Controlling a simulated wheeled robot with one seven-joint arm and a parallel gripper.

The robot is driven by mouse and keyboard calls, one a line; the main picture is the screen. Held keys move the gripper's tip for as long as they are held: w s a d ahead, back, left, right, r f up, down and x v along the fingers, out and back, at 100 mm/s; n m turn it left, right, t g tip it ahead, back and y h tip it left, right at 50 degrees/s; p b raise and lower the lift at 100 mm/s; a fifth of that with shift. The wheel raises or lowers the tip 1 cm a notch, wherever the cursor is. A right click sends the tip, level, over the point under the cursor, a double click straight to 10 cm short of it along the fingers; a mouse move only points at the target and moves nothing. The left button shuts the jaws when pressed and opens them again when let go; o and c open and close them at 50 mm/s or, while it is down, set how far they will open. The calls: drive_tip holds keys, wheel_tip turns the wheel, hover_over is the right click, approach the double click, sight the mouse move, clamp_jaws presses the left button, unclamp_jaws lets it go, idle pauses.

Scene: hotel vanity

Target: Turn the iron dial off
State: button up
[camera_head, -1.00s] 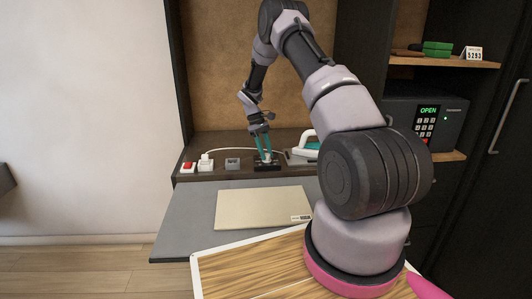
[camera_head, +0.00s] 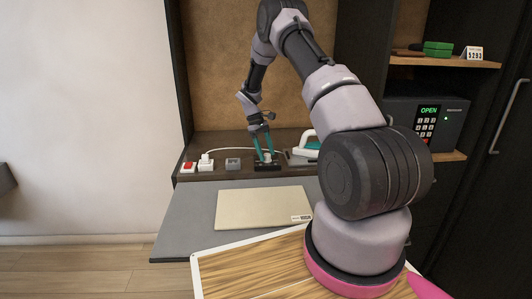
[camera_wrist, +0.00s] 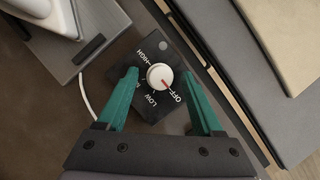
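The iron dial (camera_wrist: 154,76) is a round white knob on a black plate (camera_wrist: 152,108) marked HIGH, LOW and OFF; another label is partly covered. Its red mark points toward OFF. My gripper (camera_wrist: 160,74) is open, with one teal finger on each side of the knob and a gap to both. In the head view my gripper (camera_head: 263,159) reaches down over the black dial plate (camera_head: 267,168) at the back of the vanity. The iron (camera_head: 306,147), white and teal, rests on its grey stand to the right; part of it shows in the wrist view (camera_wrist: 62,16).
A red switch (camera_head: 188,167), a white plug (camera_head: 206,163) with a cable and a grey socket box (camera_head: 232,164) stand left of the dial. A safe (camera_head: 440,122) is at the right.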

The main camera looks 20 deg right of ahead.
drive_tip(key=shift+r, duration=0.1)
drive_tip(key=v, duration=1)
drive_tip(key=shift+a+r, duration=0.15)
drive_tip(key=shift+r, duration=0.1)
drive_tip(key=shift+w, duration=0.15)
